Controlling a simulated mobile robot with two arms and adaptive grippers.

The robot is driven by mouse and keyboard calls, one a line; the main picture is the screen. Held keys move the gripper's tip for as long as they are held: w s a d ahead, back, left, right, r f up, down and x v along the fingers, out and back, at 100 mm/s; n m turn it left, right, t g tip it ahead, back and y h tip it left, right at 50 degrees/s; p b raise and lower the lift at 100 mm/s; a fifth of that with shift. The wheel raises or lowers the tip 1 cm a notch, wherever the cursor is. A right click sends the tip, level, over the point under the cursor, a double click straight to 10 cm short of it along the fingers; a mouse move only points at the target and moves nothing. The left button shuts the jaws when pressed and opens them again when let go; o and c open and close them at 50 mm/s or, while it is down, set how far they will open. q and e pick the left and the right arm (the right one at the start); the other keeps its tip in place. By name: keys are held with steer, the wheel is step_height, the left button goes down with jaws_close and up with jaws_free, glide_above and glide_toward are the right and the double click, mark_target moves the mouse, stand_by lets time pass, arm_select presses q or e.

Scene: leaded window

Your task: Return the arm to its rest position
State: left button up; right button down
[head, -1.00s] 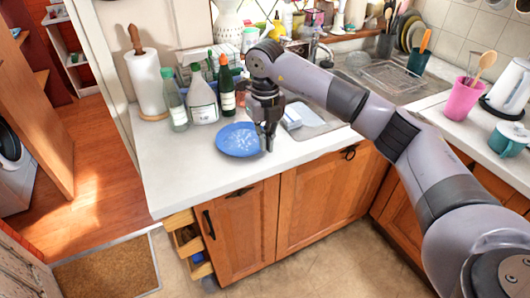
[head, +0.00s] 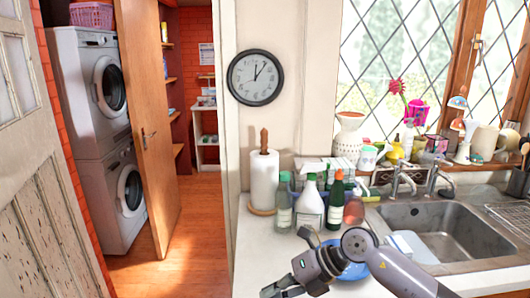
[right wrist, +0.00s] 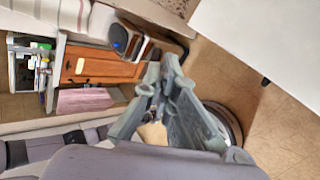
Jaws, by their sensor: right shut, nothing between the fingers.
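My right arm comes in from the lower right in the head view. Its gripper (head: 283,289) points to the lower left, in front of the counter edge, shut and empty. In the right wrist view the dark fingers of the right gripper (right wrist: 163,75) lie close together at the middle, with nothing held between them. My left gripper is in neither view. The blue plate (head: 354,271) is on the counter, partly hidden behind my right arm.
Bottles (head: 311,208) and a paper towel roll (head: 264,182) stand on the counter (head: 258,262) behind the arm. A sink (head: 440,220) is to the right. Left of the counter, an open wooden door (head: 152,130) and stacked washing machines (head: 95,90) show.

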steer(key=s+a+r+m+t+y, duration=0.2)
steer(key=s+a+r+y, duration=0.1)
steer(key=a+r+y, duration=0.35)
steer(key=w+d+r+m+t+y, duration=0.25)
steer(key=r+m+t, duration=0.45)
steer(key=m+t, duration=0.4)
steer(key=w+d+f+m+t+h, duration=0.1)
steer(key=d+f+m+t+h, duration=0.2)
steer(key=d+m+h, duration=0.4)
steer(key=w+d+f+m+t+h, duration=0.1)
steer(key=d+f+m+t+h, duration=0.2)
steer(key=d+m+h, duration=0.4)
steer(key=s+d+f+m+g+h, duration=0.4)
steer(key=d+f+m+h, duration=0.15)
steer(key=f, duration=0.45)
steer(key=s+d+f+m+g, duration=0.2)
steer(key=s+f+g, duration=0.5)
steer(key=s, duration=0.6)
steer(key=s+d+f+m+g, duration=0.15)
steer(key=s+f+g, duration=0.35)
steer(key=s+f, duration=0.6)
step_height(320, 180, down, 23)
steer(key=s+g, duration=0.1)
steer(key=s, duration=0.1)
steer(key=s+d+f+g, duration=0.1)
steer(key=s+d+f, duration=0.1)
steer(key=s+f, duration=1.5)
steer(key=shift+s+d+g, duration=0.2)
steer(key=shift+d+g, duration=0.1)
